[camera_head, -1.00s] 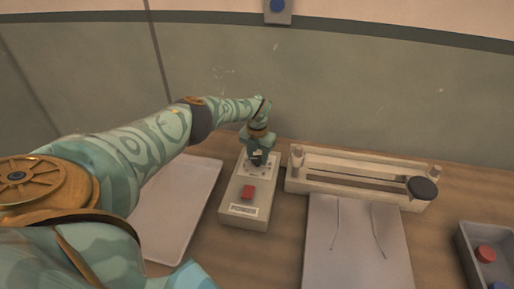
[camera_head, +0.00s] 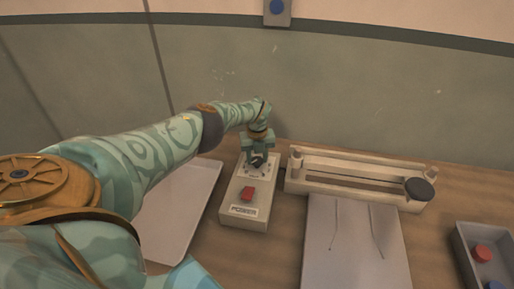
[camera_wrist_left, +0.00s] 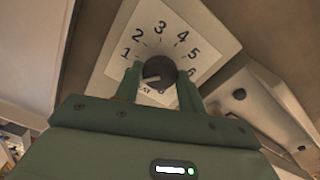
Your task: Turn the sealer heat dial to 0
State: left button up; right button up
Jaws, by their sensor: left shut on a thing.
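The heat dial is a dark round knob (camera_wrist_left: 158,70) on a white plate (camera_wrist_left: 115,58) with the numbers 1 to 6 in an arc. A pale pointer mark on the knob points left and slightly down, below the 1. The 0 is hidden behind my left finger. My left gripper (camera_wrist_left: 160,78) is shut on the knob, one green finger on each side. In the head view my left gripper (camera_head: 258,158) reaches down onto the far end of the sealer control box (camera_head: 228,211). The knob is mostly covered there. My right gripper is not in view.
A red power switch (camera_head: 247,194) is on the near part of the box. The sealer bar (camera_head: 350,185) with a black round knob (camera_head: 419,189) stands to the right, a grey sheet (camera_head: 352,255) before it. A pale tray (camera_head: 165,231) lies left; a bin (camera_head: 466,255) is far right.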

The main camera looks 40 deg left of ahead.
pick_arm(q)
jog(key=shift+r, duration=0.1)
dwell(0.3)
jog(key=o, duration=1)
jog(key=shift+c, duration=0.2)
notch_tip(320, 180, up, 9)
jog(key=p, duration=0.6)
notch_tip(320, 180, up, 6)
jog(key=p, duration=0.2)
send_over(257, 160)
jog(key=shift+r, duration=0.6)
